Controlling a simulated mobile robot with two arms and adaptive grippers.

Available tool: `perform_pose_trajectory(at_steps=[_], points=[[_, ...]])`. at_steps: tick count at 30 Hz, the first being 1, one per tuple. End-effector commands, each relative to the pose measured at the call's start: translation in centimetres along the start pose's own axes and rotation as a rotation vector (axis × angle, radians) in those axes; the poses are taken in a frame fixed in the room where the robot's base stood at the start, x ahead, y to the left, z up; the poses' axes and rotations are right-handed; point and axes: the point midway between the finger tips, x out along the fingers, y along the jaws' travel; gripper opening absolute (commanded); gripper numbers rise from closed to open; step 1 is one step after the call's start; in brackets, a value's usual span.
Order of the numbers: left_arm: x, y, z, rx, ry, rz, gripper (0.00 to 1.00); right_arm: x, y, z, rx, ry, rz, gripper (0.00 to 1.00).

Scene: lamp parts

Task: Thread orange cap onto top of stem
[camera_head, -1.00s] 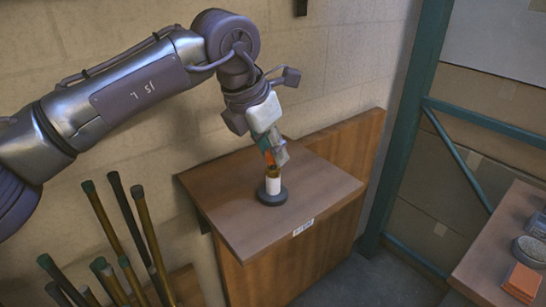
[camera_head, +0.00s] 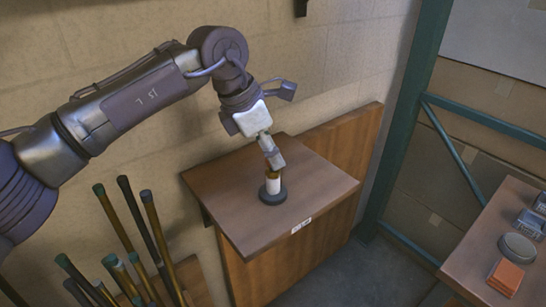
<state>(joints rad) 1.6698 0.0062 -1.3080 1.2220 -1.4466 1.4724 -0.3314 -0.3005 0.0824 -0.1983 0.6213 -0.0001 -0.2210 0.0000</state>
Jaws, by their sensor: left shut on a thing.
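The stem (camera_head: 273,185) stands upright on its round dark base (camera_head: 272,197) on the wooden cabinet top. It has a white lower part and a brownish-orange band above. My left gripper (camera_head: 274,160) comes down from above, right over the top of the stem, with its fingers shut. The orange cap is between the fingers and almost wholly hidden by them, so I cannot tell how it sits on the stem. My right gripper is not in view.
The cabinet top (camera_head: 230,205) around the base is clear. Several dark-tipped rods (camera_head: 130,215) stand at the lower left. A teal metal frame (camera_head: 405,120) rises at the right. A side table there holds an orange block (camera_head: 507,276) and a round grey container (camera_head: 518,248).

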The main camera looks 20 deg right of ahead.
Motion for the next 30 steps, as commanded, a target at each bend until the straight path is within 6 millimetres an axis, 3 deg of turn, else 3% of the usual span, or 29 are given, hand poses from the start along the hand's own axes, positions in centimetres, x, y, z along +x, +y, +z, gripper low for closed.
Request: perform_pose_trajectory(at_steps=[12, 30], points=[[0.1, 0.0, 0.0, 0.018, 0.001, -0.009, 0.0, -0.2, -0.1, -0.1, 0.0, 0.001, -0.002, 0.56], [-0.1, 0.0, 0.1, 0.235, -0.001, -0.102, 0.0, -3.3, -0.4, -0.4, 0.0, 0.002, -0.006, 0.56]])
